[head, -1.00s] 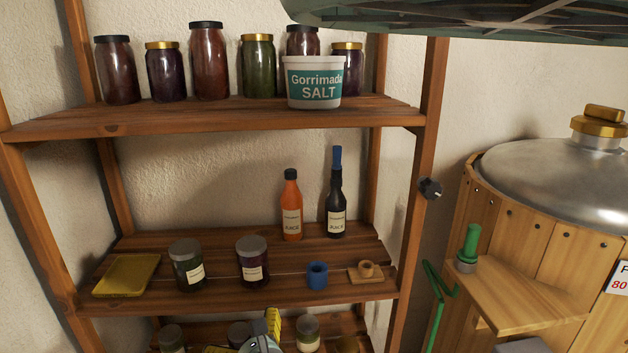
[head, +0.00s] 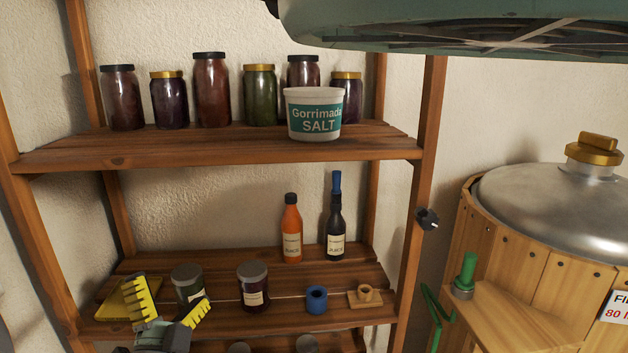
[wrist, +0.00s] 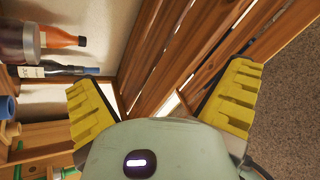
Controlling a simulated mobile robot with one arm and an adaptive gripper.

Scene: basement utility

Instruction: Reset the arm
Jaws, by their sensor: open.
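My gripper (head: 168,304) is at the lower left of the head view, its two yellow ridged fingers spread apart with nothing between them. It is in front of the middle shelf (head: 210,318), overlapping a dark jar with a grey lid (head: 187,280) and a yellow flat item (head: 112,303). In the wrist view the open fingers (wrist: 165,105) point toward wooden slats (wrist: 185,50); the gripper body fills the bottom middle.
The middle shelf also holds a second jar (head: 253,287), an orange bottle (head: 292,230), a dark bottle (head: 335,222), a blue cup (head: 316,299) and a small wooden piece (head: 364,294). A salt tub (head: 314,115) stands above. A wooden barrel (head: 520,255) stands right.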

